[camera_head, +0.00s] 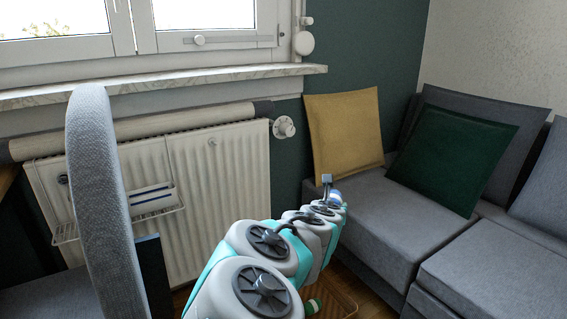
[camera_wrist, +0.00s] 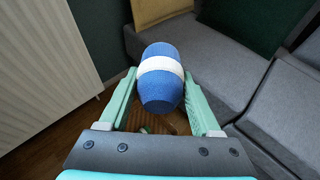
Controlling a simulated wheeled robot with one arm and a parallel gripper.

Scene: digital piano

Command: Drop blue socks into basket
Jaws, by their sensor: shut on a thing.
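My gripper (camera_wrist: 160,88) is shut on the blue socks (camera_wrist: 158,98), a rolled bundle with a white band around its middle. One green finger presses each side of the roll. In the head view, my gripper is at the far end of my outstretched arm, with a small bit of the blue socks (camera_head: 334,195) showing in front of the sofa's near corner. A brown, see-through basket (camera_head: 341,297) stands on the floor at the bottom of the head view, partly hidden by my arm. In the wrist view, the area below the socks is mostly hidden.
A grey sofa (camera_head: 385,215) with yellow (camera_head: 343,130) and green (camera_head: 455,155) cushions is at the right. A white radiator (camera_head: 225,175) with a wire rack (camera_head: 155,203) stands under the window. A grey upholstered backrest (camera_head: 95,180) rises at the left.

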